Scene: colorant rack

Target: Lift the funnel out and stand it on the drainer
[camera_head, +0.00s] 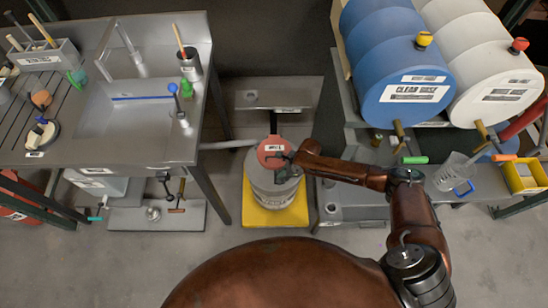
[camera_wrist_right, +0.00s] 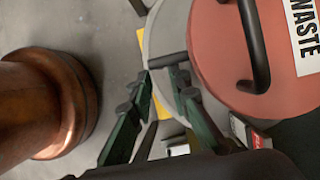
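I cannot make out a funnel in either view. A grey waste drum (camera_head: 262,197) stands on the floor with a round red lid (camera_head: 270,146) at its top. The lid, with its black handle (camera_wrist_right: 256,45) and WASTE label, fills the right of the right wrist view. My right gripper (camera_head: 285,168) is at the drum top beside the lid. In the wrist view its green fingers (camera_wrist_right: 164,82) are apart, with a dark bar close to their tips; I cannot tell whether they touch it. The ribbed drainer (camera_head: 22,118) is left of the sink. My left gripper is out of view.
The steel sink bench (camera_head: 135,125) stands left of the drum. A yellow base (camera_head: 262,218) is under the drum. Blue (camera_head: 372,45) and white (camera_head: 465,45) barrels lie on a rack at right. A clear jug (camera_head: 452,172) stands below them. Open floor shows at lower left.

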